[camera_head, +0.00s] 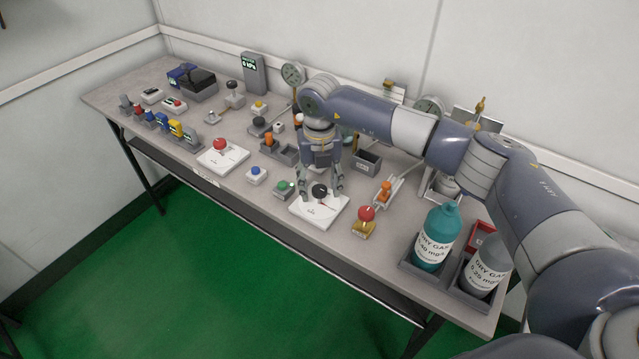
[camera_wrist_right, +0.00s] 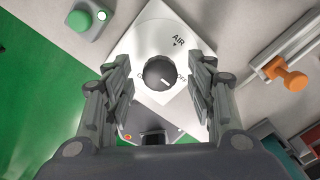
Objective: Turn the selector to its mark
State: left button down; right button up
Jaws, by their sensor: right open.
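The selector is a black round knob (camera_head: 319,190) on a white square plate (camera_head: 313,214) near the table's front edge. In the wrist view the knob (camera_wrist_right: 159,72) has a short white pointer line towards the lower right. The plate (camera_wrist_right: 150,35) carries the word AIR with a small dark triangle (camera_wrist_right: 174,45) above and right of the knob, and partly hidden lettering at either side. My right gripper (camera_head: 321,187) points down over the plate. Its open fingers (camera_wrist_right: 160,85) stand either side of the knob, apparently clear of it. My left gripper is out of view.
A green button (camera_head: 284,187) stands just left of the plate, a red knob on a yellow base (camera_head: 365,216) just right. An orange-handled slide (camera_head: 385,188) and a teal bottle (camera_head: 437,236) stand farther right. Another white plate with a red knob (camera_head: 221,146) lies left.

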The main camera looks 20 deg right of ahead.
aim_at(320, 189)
notch_tip(320, 189, up, 12)
dwell(0.6)
dwell(0.4)
